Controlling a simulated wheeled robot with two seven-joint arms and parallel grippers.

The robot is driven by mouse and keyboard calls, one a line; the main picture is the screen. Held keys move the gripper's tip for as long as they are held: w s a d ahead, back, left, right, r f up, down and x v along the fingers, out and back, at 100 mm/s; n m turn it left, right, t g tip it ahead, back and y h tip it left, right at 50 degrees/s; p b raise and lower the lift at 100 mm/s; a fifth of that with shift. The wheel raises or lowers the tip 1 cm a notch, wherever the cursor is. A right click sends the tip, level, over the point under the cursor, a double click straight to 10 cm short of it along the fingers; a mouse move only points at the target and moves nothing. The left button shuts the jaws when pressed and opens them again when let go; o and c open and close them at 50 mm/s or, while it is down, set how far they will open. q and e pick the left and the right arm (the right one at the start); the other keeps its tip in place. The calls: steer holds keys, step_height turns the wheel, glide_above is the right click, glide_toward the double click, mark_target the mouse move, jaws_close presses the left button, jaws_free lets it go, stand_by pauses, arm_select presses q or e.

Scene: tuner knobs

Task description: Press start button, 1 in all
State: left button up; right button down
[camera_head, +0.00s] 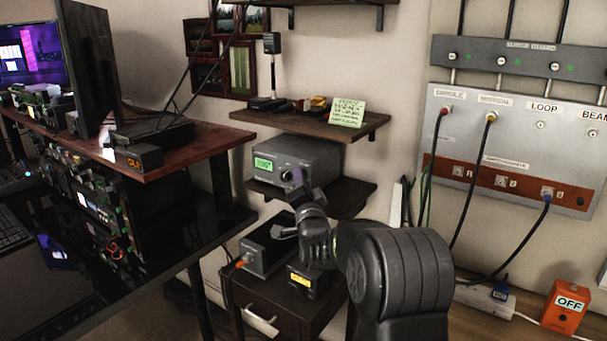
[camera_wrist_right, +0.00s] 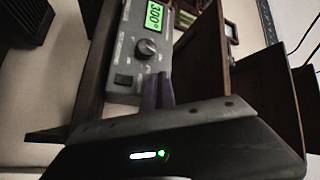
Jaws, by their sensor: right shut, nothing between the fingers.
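A grey tuner box (camera_head: 310,155) with a lit green display (camera_head: 263,164) and a round knob sits on a small wall shelf. In the right wrist view its front is turned on its side, showing the display (camera_wrist_right: 154,16), the knob (camera_wrist_right: 148,47) and a black square button (camera_wrist_right: 124,79). No start label is legible on it. My right gripper (camera_head: 299,180) is shut and empty in front of the tuner's right part, hiding some of it. In the right wrist view its fingers (camera_wrist_right: 165,82) point at the tuner near the button. Contact cannot be told. My left gripper is not in view.
A shelf (camera_head: 358,131) with a green note lies above the tuner. Below, a side table (camera_head: 240,290) carries dark boxes. A desk with monitors stands left. A wall panel (camera_head: 500,135) with hanging cables and an orange OFF box (camera_head: 566,306) are at right.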

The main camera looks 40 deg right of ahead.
steer(key=shift+d, duration=0.1)
stand_by(0.6)
steer(key=shift+s+a+b, duration=0.2)
steer(key=shift+a+b, duration=0.3)
steer(key=shift+a, duration=0.2)
steer(key=a, duration=0.2)
steer(key=s+a, duration=0.1)
steer(key=a, duration=0.1)
steer(key=shift+s+a+b, duration=0.2)
steer(key=shift+a+b, duration=0.15)
steer(key=shift+a, duration=0.05)
stand_by(0.7)
